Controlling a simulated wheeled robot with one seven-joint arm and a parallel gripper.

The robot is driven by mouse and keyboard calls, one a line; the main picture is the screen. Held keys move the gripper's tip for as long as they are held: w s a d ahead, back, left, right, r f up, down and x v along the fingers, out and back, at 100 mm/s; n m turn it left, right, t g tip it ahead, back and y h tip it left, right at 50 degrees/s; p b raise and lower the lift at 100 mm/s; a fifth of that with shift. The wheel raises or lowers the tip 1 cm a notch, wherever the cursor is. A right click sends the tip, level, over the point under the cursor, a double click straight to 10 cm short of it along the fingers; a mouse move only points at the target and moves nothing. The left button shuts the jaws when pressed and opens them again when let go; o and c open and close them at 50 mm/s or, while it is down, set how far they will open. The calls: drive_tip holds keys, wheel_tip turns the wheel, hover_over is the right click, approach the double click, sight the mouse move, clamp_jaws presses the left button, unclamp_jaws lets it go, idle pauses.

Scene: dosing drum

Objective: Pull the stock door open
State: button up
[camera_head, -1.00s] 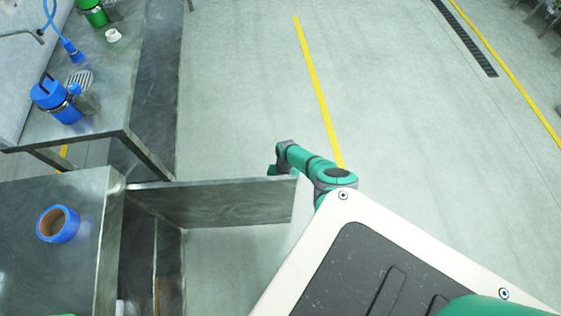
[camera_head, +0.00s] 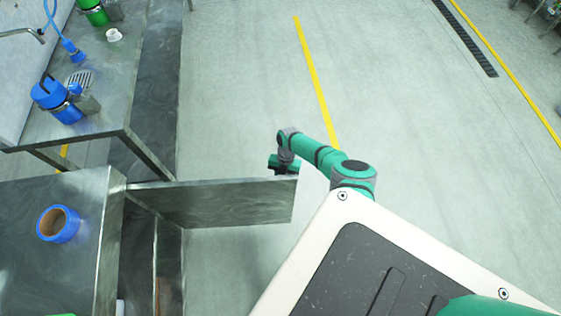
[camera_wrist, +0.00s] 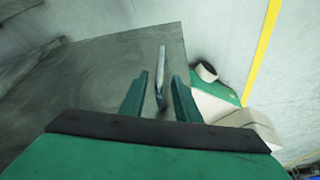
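The stock door (camera_head: 212,203) is a grey metal panel. In the head view it stands swung out from the cabinet (camera_head: 85,215), and the cabinet's front is open. In the wrist view the door (camera_wrist: 95,80) fills the left and middle, with a slim metal handle (camera_wrist: 161,65) near its free edge. My gripper (camera_wrist: 160,77) has its two green fingers apart, one to each side of the handle's near end, with gaps visible. In the head view my gripper (camera_head: 284,164) is just behind the door's free end, partly hidden by it.
A blue tape roll (camera_head: 58,224) lies on the cabinet top. A steel table (camera_head: 105,95) with a blue-capped vessel (camera_head: 56,100) stands behind. Open floor with a yellow line (camera_head: 318,85) lies beyond the door and to its right.

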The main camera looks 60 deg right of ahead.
drive_tip(key=v, duration=0.5)
idle(0.4)
